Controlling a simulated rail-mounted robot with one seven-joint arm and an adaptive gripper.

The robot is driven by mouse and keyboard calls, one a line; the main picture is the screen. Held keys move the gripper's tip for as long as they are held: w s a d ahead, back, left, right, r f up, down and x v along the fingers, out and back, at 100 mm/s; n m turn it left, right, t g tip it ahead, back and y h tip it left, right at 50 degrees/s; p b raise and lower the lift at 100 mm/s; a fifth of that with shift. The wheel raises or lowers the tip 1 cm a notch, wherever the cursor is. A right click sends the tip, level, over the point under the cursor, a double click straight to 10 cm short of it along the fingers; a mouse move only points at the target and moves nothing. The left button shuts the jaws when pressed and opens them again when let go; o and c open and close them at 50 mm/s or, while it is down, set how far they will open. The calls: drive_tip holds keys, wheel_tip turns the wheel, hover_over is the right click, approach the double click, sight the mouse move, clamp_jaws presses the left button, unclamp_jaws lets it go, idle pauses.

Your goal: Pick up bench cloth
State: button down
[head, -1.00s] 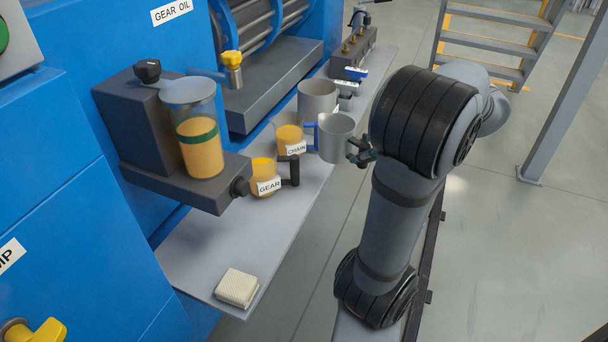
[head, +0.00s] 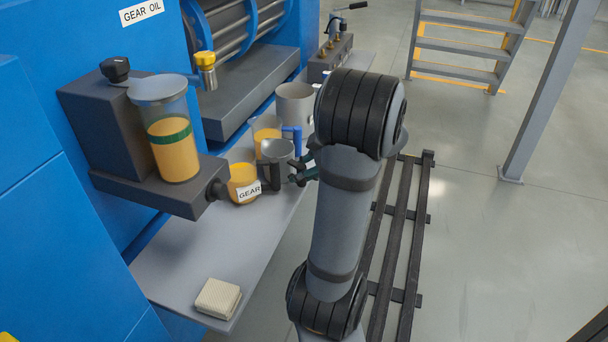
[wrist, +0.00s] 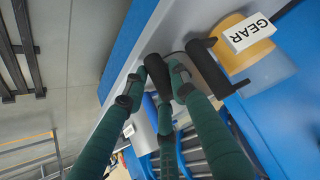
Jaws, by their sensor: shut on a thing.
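The bench cloth (head: 218,298) is a folded, cream-coloured, ribbed pad. It lies flat near the front end of the grey bench (head: 165,270) in the head view, with nothing on it. My gripper (head: 300,167) is well away from it, farther back along the bench beside the mugs. The gripper is shut on a grey metal cup (head: 277,150). In the wrist view my green fingers (wrist: 160,78) close around a black handle, which seems to be the cup's. The cup body is mostly hidden there. The cloth does not show in the wrist view.
A GEAR mug (head: 243,184) with yellow contents stands close by the held cup. A second yellow-filled mug (head: 264,130) and a grey pot (head: 294,103) stand behind. The dispenser ledge (head: 150,184) overhangs the bench. The bench around the cloth is clear.

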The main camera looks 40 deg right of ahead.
drive_tip(key=shift+r, duration=0.1)
drive_tip(key=c, duration=1.4)
unclamp_jaws()
drive_tip(key=shift+c, duration=0.2)
drive_tip(key=p+v, duration=0.3)
drive_tip(key=v, duration=0.7)
drive_tip(key=shift+s+r, duration=0.25)
drive_tip(key=shift+r, duration=0.05)
drive_tip(key=shift+o, duration=1.1)
drive_tip(key=shift+s+d+r, duration=0.15)
drive_tip(key=shift+s+r, duration=0.25)
drive_tip(key=shift+s, duration=0.05)
drive_tip(key=o, duration=0.4)
